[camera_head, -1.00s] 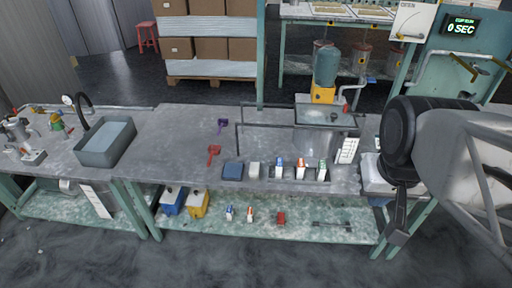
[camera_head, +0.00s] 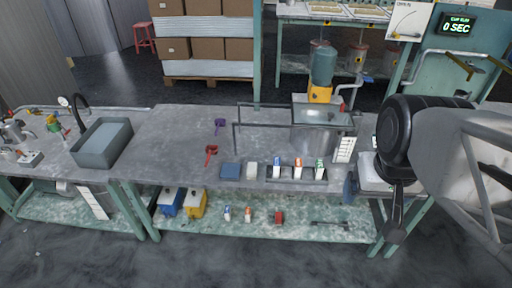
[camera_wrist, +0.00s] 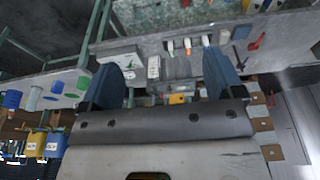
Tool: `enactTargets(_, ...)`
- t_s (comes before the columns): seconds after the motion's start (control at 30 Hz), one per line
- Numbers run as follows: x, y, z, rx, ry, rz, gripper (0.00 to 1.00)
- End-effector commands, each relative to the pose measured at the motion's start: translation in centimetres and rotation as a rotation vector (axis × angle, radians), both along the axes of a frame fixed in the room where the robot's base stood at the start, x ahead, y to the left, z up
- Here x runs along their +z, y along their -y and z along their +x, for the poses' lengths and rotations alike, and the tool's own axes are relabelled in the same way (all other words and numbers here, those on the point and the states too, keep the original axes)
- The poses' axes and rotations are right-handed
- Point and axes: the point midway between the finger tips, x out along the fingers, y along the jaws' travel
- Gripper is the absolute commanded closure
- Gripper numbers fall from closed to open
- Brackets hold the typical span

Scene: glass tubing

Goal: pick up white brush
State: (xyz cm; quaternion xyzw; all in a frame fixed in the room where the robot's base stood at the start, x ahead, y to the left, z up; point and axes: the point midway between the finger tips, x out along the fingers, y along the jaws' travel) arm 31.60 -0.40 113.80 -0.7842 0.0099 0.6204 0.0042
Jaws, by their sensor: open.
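I cannot make out a thing that is surely a white brush. A small white block (camera_head: 252,170) lies on the bench between a dark blue block (camera_head: 230,171) and the row of bottles; its kind is too small to tell. A red brush-like tool (camera_head: 211,154) and a purple one (camera_head: 220,125) lie behind and to the left. My gripper is at the right end of the bench in the head view, partly hidden by my arm. In the wrist view my gripper (camera_wrist: 160,62) is open, its two blue fingers apart with nothing held between them.
Blue, orange and green-marked bottles (camera_head: 298,168) stand in a tray at the bench front. A metal frame (camera_head: 265,105) and a glass-topped tank (camera_head: 322,115) stand behind. A grey sink (camera_head: 104,143) is at left. The bench (camera_head: 165,140) between is largely clear.

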Motion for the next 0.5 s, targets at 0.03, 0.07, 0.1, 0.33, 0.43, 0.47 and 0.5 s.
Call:
enactTargets(0.03,0.0,0.0,0.0,0.0,0.0,0.0,0.05)
enactTargets(0.07,0.0,0.0,0.0,0.0,0.0,0.0,0.0)
enactTargets(0.1,0.0,0.0,0.0,0.0,0.0,0.0,0.0)
enactTargets(0.33,0.01,-0.02,0.07,-0.001,0.0,0.0,0.0)
enactTargets(0.43,0.04,-0.08,0.43,-0.01,-0.002,0.003,0.0)
enactTargets(0.47,0.06,-0.12,0.62,-0.014,-0.003,0.004,0.0)
enactTargets(0.5,0.1,-0.17,0.94,-0.022,-0.004,0.006,0.0)
